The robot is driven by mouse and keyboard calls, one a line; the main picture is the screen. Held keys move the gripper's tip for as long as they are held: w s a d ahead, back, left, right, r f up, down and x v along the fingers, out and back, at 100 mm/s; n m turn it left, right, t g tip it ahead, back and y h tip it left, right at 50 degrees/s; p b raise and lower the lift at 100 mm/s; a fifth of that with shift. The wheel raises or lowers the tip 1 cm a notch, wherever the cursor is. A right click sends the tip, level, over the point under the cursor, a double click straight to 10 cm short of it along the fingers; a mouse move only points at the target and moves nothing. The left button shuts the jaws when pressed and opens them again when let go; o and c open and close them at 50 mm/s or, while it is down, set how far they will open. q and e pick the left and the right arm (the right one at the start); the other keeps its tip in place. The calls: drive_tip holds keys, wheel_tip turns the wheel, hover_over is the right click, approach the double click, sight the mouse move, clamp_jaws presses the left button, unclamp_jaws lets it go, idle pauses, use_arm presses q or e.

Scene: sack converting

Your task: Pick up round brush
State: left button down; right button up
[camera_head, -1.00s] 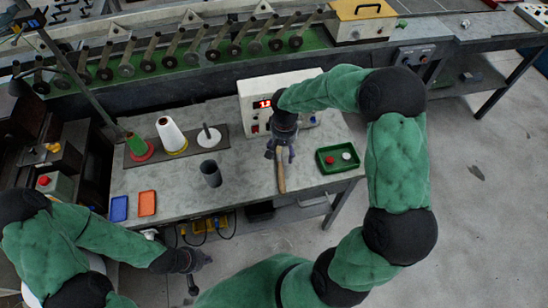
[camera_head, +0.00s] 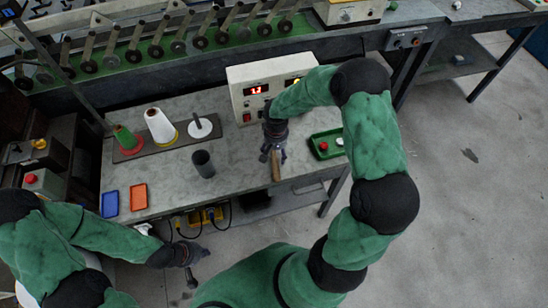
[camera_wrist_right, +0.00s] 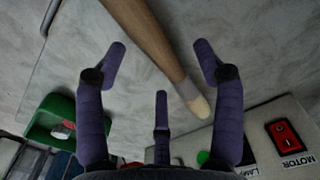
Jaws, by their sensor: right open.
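The round brush has a long wooden handle (camera_head: 276,169) and lies on the grey worktable in front of the control box. My right gripper (camera_head: 270,152) is over its far part and hides it there. In the right wrist view, the brush (camera_wrist_right: 153,42) runs slantwise between the open fingers of my right gripper (camera_wrist_right: 158,62), with a pale end toward the control box. The fingers are spread and do not appear closed on it. My left gripper (camera_head: 203,256) hangs off the table's front edge at lower left; its jaw state is unclear.
A control box (camera_head: 249,104) with a red display stands just behind the brush. A green tray (camera_head: 315,145) lies to the right. A dark cup (camera_head: 203,163), thread cones (camera_head: 160,127), a blue tray (camera_head: 109,204) and an orange tray (camera_head: 139,197) stand left on the table (camera_head: 228,188).

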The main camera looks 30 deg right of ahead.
sight(276, 154)
drive_tip(key=shift+f, duration=0.25)
drive_tip(key=c, duration=1.3)
drive_tip(key=shift+r, duration=0.15)
drive_tip(key=shift+r, duration=0.55)
wheel_tip(276, 154, up, 2)
drive_tip(key=shift+r+p, duration=0.2)
drive_tip(key=shift+p, duration=0.35)
drive_tip(key=s+a+r+p, duration=0.1)
drive_tip(key=s+a+r, duration=0.1)
drive_tip(key=s+r, duration=0.2)
drive_tip(key=s+a+r+p, duration=0.1)
drive_tip(key=s+a+r, duration=0.1)
drive_tip(key=s+r, duration=0.3)
drive_tip(key=s, duration=0.4)
drive_tip(key=shift+s+a+r, duration=0.15)
drive_tip(key=shift+a, duration=0.15)
